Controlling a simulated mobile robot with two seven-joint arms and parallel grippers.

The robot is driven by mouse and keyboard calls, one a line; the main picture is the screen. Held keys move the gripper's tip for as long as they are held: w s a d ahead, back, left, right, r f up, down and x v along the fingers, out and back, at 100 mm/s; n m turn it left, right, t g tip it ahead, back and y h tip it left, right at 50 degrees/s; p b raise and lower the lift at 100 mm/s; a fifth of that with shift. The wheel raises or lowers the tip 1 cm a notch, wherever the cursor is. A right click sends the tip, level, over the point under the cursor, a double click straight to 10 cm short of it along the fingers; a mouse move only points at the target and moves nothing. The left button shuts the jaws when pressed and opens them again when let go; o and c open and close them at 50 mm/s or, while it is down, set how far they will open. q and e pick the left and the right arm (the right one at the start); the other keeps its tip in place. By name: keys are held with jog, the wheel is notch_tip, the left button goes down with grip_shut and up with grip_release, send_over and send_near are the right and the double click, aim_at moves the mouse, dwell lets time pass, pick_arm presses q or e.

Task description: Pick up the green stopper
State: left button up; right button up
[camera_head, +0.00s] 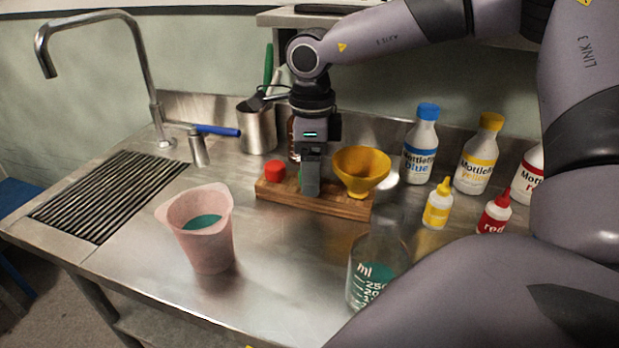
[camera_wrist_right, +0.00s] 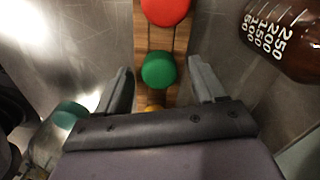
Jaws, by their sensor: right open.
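In the head view only a sliver of green shows beside my gripper. My right gripper (camera_head: 311,190) points down over the board. In the right wrist view its two fingers (camera_wrist_right: 162,85) are apart, one on each side of the line of the green stopper, with gaps to it. I see no contact. My left gripper is not in view.
A yellow funnel (camera_head: 361,168) stands right beside the gripper, and the red stopper (camera_head: 274,170) is to its left. A brown bottle (camera_wrist_right: 285,38) is close behind.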

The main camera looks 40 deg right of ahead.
jog(key=shift+c, duration=0.3)
jog(key=c, duration=1.1)
jog(key=shift+r+p, duration=0.75)
jog(key=shift+r, duration=9.3)
notch_tip(320, 180, up, 5)
jog(key=p, duration=0.5)
jog(key=shift+p, duration=0.3)
